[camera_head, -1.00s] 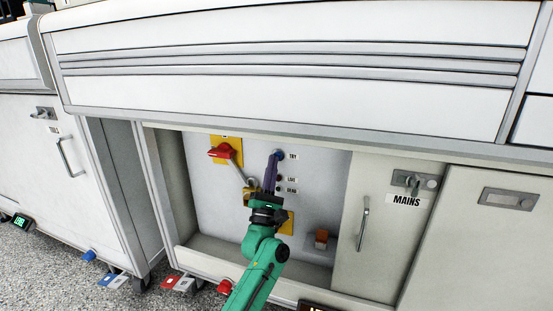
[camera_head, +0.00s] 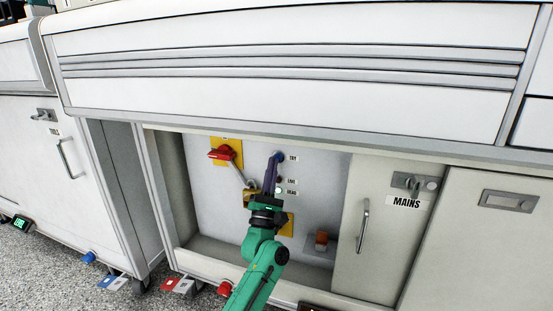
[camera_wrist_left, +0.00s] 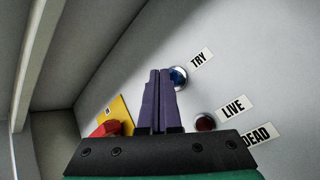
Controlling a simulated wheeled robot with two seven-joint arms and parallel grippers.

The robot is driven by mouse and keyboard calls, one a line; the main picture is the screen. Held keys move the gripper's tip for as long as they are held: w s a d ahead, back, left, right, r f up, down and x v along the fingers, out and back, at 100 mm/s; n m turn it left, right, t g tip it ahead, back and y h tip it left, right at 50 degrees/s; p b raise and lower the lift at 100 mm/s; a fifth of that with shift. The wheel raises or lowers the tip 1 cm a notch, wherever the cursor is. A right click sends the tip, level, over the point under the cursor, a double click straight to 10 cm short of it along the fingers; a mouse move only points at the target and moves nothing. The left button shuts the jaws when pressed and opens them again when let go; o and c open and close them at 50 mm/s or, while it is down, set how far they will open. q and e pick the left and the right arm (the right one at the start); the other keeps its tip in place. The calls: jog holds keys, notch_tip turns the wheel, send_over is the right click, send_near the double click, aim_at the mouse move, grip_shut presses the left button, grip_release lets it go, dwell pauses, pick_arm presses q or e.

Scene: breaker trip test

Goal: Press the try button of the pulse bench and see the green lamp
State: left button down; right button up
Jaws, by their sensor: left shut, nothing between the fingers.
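The blue try button (camera_head: 279,156) sits on the light panel in the open bay, beside its TRY label. It also shows in the left wrist view (camera_wrist_left: 178,77). My left gripper (camera_head: 273,160) is shut and empty, its purple fingertips at the button and overlapping its edge. I cannot tell how far the button is pressed. Below it is the LIVE lamp (camera_wrist_left: 205,122), dark red and unlit. The lamp by the DEAD label (camera_head: 279,191) glows pale greenish white in the head view; my gripper hides it in the wrist view. My right gripper is not in view.
A red rotary handle (camera_head: 221,153) on a yellow plate is left of the button. An orange-brown switch (camera_head: 321,239) is at the panel's lower right. The MAINS door (camera_head: 385,230) stands right of the bay. Blue and red pedals lie near the floor.

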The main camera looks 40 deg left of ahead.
pick_arm(q)
jog(key=shift+s+d, duration=0.15)
jog(key=shift+s, duration=0.3)
jog(key=s, duration=0.1)
jog(key=s+d+p, duration=0.1)
jog(key=s, duration=0.1)
jog(key=s+p, duration=0.1)
jog(key=shift+s+d, duration=0.35)
jog(key=shift+s, duration=0.05)
dwell(0.6)
